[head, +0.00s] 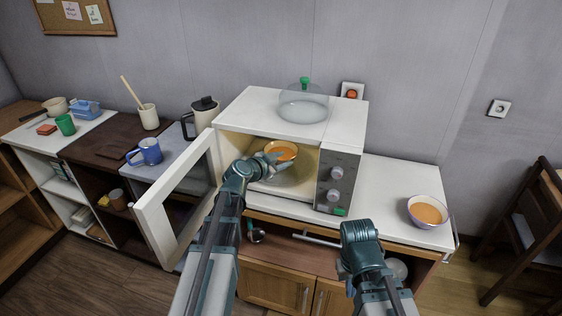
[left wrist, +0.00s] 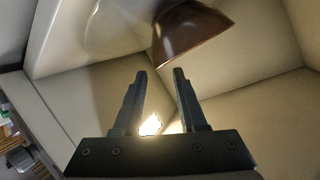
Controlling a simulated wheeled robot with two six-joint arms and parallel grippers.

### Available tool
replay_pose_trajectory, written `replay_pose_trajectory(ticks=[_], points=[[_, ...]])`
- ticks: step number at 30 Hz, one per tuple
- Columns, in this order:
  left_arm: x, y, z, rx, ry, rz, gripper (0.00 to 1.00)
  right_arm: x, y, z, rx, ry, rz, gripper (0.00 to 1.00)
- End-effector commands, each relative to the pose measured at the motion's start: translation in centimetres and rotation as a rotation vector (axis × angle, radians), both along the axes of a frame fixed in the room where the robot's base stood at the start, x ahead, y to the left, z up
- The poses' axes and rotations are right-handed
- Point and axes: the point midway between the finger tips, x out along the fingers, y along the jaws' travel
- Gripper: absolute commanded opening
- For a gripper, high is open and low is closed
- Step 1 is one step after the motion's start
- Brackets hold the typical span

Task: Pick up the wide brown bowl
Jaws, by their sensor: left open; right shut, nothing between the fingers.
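The wide brown bowl (head: 281,150) holds something orange and sits inside the open white microwave (head: 293,211). Its brown side shows at the top of the left wrist view (left wrist: 195,32). My left gripper (head: 270,161) reaches into the microwave, just in front and left of the bowl. In the left wrist view its two fingers (left wrist: 160,75) are open and empty, with the bowl beyond the tips and no clear contact. My right gripper (head: 346,272) is low in front of the counter, mostly hidden by my own wrist; it is shut and empty.
The microwave door (head: 153,212) stands open to the left, close to my left arm. A glass lid with a green knob (head: 303,103) lies on top. A lilac bowl (head: 428,211) stands on the right counter. A blue mug (head: 148,152) and a kettle (head: 204,113) stand left.

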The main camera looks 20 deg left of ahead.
Motion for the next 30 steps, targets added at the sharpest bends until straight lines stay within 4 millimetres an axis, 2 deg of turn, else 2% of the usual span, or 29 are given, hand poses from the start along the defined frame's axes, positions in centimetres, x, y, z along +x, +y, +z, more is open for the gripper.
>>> replay_pose_trajectory(ticks=[8,18,26,30], points=[[0.8,-0.3,-0.4,0.001,0.000,0.000,0.41,0.0,0.0,-0.4,0.000,0.000,0.000,0.00],[4.6,-1.7,-2.3,0.001,0.000,-0.001,0.41,0.0,0.0,-2.3,0.000,0.000,0.000,0.00],[4.8,-1.8,-2.2,0.001,-0.001,0.000,0.41,0.0,0.0,-2.2,0.000,0.000,0.000,0.00],[4.8,-1.8,-2.2,0.001,0.000,0.000,0.16,0.0,0.0,-2.2,0.000,0.000,0.000,0.00]])
